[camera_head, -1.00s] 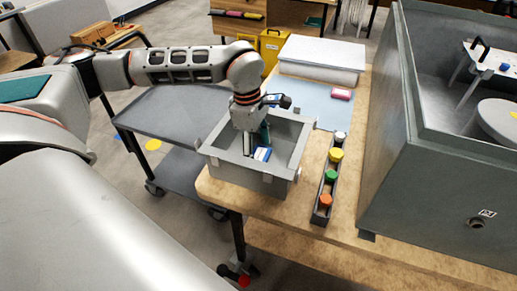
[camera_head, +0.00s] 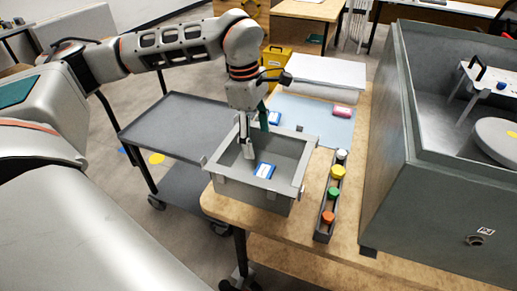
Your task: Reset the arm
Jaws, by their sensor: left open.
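My left gripper (camera_head: 248,148) points down over the left part of the grey bin (camera_head: 252,188) on the wooden table. Its jaws are open, with nothing seen between them. A blue and white box (camera_head: 264,171) lies in the bin, to the lower right of the fingertips and apart from them. My right gripper is not in view.
A narrow rack (camera_head: 323,232) with several coloured caps stands right of the bin. A large grey open-topped housing (camera_head: 420,190) fills the right. A grey cart (camera_head: 180,125) stands left of the table.

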